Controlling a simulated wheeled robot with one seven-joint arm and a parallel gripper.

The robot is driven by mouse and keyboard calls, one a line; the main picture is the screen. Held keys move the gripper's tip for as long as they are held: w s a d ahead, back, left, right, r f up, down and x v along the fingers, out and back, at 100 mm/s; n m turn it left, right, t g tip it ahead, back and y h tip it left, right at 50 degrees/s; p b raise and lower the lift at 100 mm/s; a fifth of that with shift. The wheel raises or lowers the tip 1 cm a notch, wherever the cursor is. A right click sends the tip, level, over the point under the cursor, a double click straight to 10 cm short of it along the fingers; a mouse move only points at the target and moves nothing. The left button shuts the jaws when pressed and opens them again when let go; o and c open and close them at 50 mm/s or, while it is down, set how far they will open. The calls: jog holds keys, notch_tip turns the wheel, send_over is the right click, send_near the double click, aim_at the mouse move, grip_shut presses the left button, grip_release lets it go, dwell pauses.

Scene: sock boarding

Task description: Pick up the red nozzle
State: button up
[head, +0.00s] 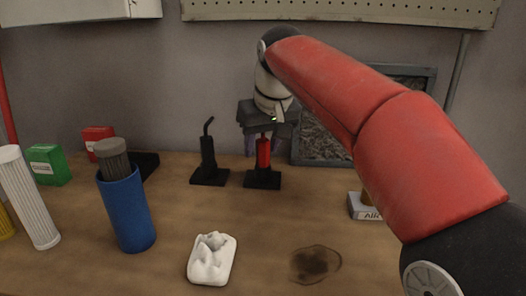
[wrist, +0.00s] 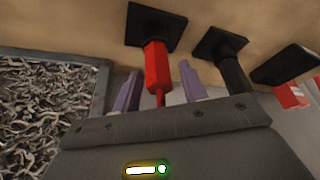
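The red nozzle (head: 263,152) stands upright in a black square base on the table. It also shows in the wrist view (wrist: 156,68), with its thin tip pointing toward my gripper's body. My gripper (wrist: 159,72) is open. Its two purple fingers show on either side of the red nozzle, with a gap to each. In the head view my gripper (head: 262,140) is right above and behind the nozzle, partly hidden by it. I cannot tell whether the nozzle is fully between the fingers in depth.
A black nozzle (head: 208,152) with a bent tip stands on its own base just left. A framed panel of grey shreds (head: 322,140) leans behind at right. A blue cylinder (head: 127,212), a white lumpy piece (head: 211,258) and a dark stain (head: 315,263) are in front.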

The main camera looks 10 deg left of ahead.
grip_shut()
jog(key=shift+r, duration=0.15)
